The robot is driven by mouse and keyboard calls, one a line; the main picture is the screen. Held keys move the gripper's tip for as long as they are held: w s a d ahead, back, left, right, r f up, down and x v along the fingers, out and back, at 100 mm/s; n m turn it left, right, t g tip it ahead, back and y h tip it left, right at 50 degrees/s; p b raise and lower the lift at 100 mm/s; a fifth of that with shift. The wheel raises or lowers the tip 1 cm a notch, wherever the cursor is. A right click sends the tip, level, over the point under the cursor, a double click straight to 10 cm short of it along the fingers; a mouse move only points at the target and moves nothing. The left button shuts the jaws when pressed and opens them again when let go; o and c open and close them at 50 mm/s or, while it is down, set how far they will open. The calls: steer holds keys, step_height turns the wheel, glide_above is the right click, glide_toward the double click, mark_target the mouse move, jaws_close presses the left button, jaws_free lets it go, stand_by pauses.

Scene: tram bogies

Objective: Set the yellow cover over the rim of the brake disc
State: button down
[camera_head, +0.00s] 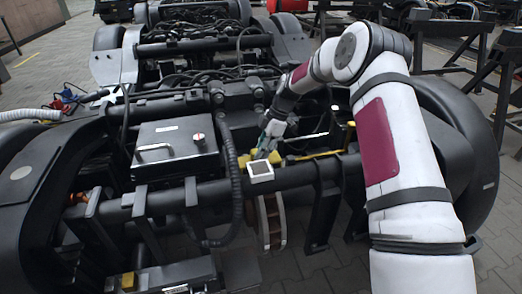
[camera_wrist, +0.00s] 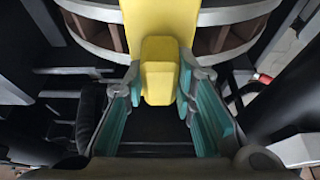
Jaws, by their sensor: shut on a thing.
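My gripper (camera_wrist: 158,100) is shut on the yellow cover (camera_wrist: 160,72), with teal fingers on both sides of its raised block. The brake disc (camera_wrist: 232,34) shows in the wrist view as a grey double ring with brown vents. The cover lies across the disc's rim in that view; whether it touches or sits on the rim I cannot tell. In the head view the gripper (camera_head: 268,142) is above the black beam, and the cover (camera_head: 275,158) is partly hidden behind a small white box. The lower part of the disc (camera_head: 271,222) shows below the beam.
The small white box (camera_head: 260,171) stands at the beam in front of the cover. A dark box with a handle (camera_head: 174,147) lies to the left. A black hose (camera_head: 233,185) curves down close by. A large black wheel (camera_head: 455,150) stands right, behind my arm.

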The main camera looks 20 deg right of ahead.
steer(key=shift+f, duration=0.35)
steer(key=c, duration=1.2)
jaws_free()
steer(key=shift+c, duration=0.2)
